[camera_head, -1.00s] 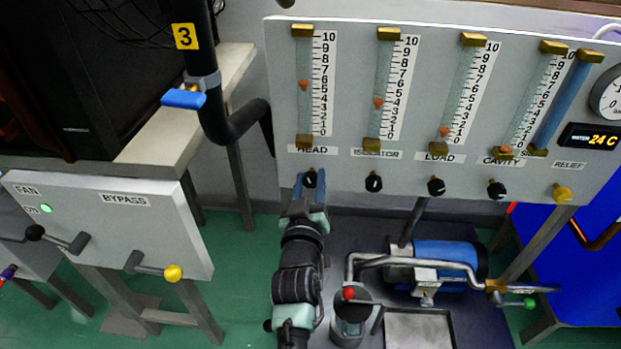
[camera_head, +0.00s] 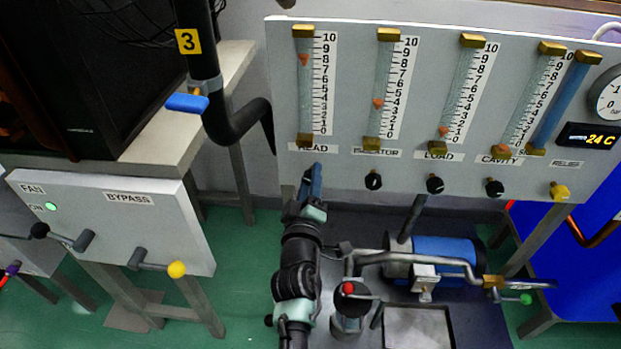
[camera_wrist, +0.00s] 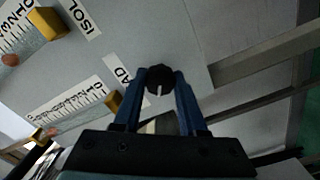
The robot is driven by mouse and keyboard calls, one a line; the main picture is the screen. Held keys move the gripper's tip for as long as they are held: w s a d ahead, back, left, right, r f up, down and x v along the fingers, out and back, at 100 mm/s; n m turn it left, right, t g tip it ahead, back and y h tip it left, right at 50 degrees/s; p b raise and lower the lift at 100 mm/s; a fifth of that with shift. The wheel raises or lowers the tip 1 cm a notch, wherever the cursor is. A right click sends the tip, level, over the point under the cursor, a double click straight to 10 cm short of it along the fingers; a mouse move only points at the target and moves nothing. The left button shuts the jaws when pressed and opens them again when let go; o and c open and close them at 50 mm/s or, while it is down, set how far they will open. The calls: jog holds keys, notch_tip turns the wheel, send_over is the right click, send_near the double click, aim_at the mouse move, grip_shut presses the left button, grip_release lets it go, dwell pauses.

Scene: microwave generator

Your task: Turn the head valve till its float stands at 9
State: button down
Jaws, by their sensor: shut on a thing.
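The head valve knob (camera_wrist: 160,79), black with a pale line, sits between the fingertips of my gripper (camera_wrist: 160,82) in the wrist view. My gripper is shut on it. In the head view my gripper (camera_head: 311,180) covers the knob, under the HEAD label (camera_head: 308,151). The orange head float (camera_head: 303,60) stands in the leftmost tube (camera_head: 305,100), at about 7.5 to 8 on its scale (camera_head: 324,85). That float also shows in the wrist view (camera_wrist: 52,132).
The isolator (camera_head: 373,181), load (camera_head: 435,184) and cavity (camera_head: 494,188) knobs and yellow relief knob (camera_head: 560,190) line the panel to the right. A black pipe with a blue handle (camera_head: 187,102) stands left of my arm. A blue pump (camera_head: 440,260) stands below.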

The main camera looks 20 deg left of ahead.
dwell(0.4)
jog(key=shift+c, duration=2.3)
grip_release()
jog(key=shift+s, duration=0.1)
jog(key=p+v, duration=0.3)
jog(key=v, duration=0.9)
jog(key=shift+s, duration=0.4)
jog(key=shift+d, duration=0.15)
